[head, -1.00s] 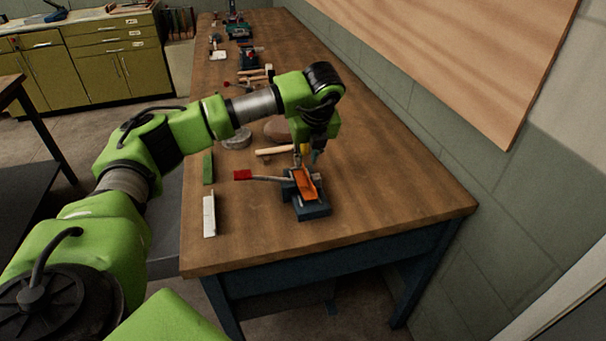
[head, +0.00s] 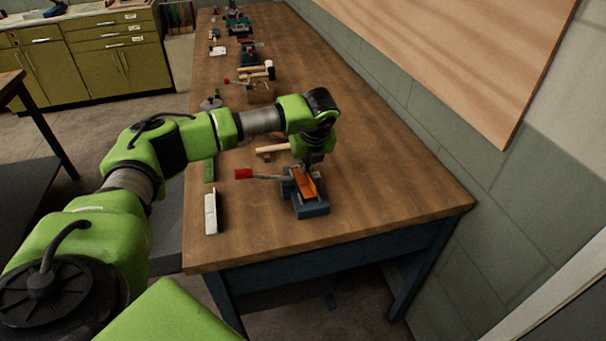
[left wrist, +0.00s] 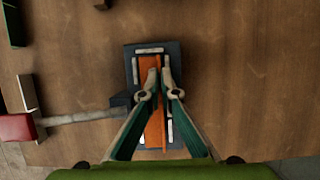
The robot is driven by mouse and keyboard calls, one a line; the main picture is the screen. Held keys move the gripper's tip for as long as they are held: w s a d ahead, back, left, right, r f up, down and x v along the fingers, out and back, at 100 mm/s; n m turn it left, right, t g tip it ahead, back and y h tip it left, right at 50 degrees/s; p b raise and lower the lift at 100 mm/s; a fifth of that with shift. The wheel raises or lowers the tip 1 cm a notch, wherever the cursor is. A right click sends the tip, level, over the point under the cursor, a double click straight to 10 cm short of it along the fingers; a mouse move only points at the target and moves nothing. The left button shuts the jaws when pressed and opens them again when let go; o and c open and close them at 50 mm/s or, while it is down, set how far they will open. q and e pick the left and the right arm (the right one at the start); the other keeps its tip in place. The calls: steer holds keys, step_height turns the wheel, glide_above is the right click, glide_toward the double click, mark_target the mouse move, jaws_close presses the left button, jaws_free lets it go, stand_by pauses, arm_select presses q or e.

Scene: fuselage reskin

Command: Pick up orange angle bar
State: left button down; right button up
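The orange angle bar (head: 305,188) lies in a dark blue-grey fixture (head: 312,210) near the front end of the wooden bench. In the left wrist view the bar (left wrist: 148,68) runs lengthwise along the fixture (left wrist: 172,52). My left gripper (head: 304,172) is lowered over the far part of the bar. In the left wrist view its fingertips (left wrist: 160,74) are close together with a narrow gap, and orange shows between the fingers. I see no clear grip on the bar. My right gripper is out of view.
A red-handled lever (head: 243,174) reaches left from the fixture. A white bracket (head: 211,213) and a green bar (head: 209,170) lie at the bench's left edge. A wooden-handled hammer (head: 271,150) lies behind the gripper. The bench front right is clear.

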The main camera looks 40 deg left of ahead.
arm_select(q)
steer(key=shift+r, duration=0.15)
steer(key=shift+r, duration=0.2)
steer(key=shift+w+r+b, duration=0.1)
steer(key=shift+r+b, duration=0.8)
steer(key=shift+r, duration=0.05)
steer(key=s+a+r+b, duration=0.4)
steer(key=s+a+r, duration=0.5)
steer(key=s+r, duration=0.1)
steer(key=shift+s+a+r, duration=0.2)
steer(key=shift+s, duration=0.05)
